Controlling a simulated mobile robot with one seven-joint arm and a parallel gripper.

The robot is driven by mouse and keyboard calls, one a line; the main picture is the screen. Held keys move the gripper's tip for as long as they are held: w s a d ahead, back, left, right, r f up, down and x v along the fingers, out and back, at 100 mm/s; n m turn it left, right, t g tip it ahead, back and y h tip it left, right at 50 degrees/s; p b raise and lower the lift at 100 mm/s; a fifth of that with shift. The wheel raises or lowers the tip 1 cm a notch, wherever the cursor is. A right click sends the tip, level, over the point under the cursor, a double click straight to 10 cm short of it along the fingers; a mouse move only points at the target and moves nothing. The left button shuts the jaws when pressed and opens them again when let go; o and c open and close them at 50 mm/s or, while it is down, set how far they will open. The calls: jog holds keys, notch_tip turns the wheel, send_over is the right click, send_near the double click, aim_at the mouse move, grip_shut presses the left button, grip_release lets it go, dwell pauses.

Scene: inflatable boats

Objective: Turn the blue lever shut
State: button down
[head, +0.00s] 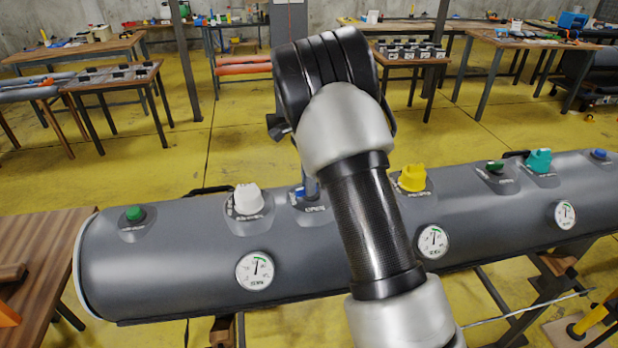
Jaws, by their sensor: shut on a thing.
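The blue lever (309,187) stands on top of the long grey inflatable tube (170,265), left of the middle in the head view. Only a part of it shows at the left edge of my arm, and the rest is hidden. My arm rises from the bottom, bends at a black joint above the tube and covers the space right of the lever. My gripper's fingers are hidden behind the arm, so their hold on the lever cannot be seen.
On the tube are a green knob (134,214), a white valve (247,200), a yellow valve (412,179), a teal valve (539,161) and round gauges (255,270). A wooden table (45,255) stands at the left. Yellow floor is open behind the tube.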

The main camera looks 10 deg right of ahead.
jog(key=shift+w+m+p, duration=0.1)
jog(key=shift+m+p, duration=0.45)
jog(key=shift+m, duration=0.55)
jog(key=c, duration=1.8)
grip_release()
jog(key=shift+d, duration=0.1)
jog(key=shift+o, duration=0.2)
notch_tip(320, 180, up, 18)
jog(key=shift+f+p, duration=0.25)
jog(key=shift+p, duration=0.1)
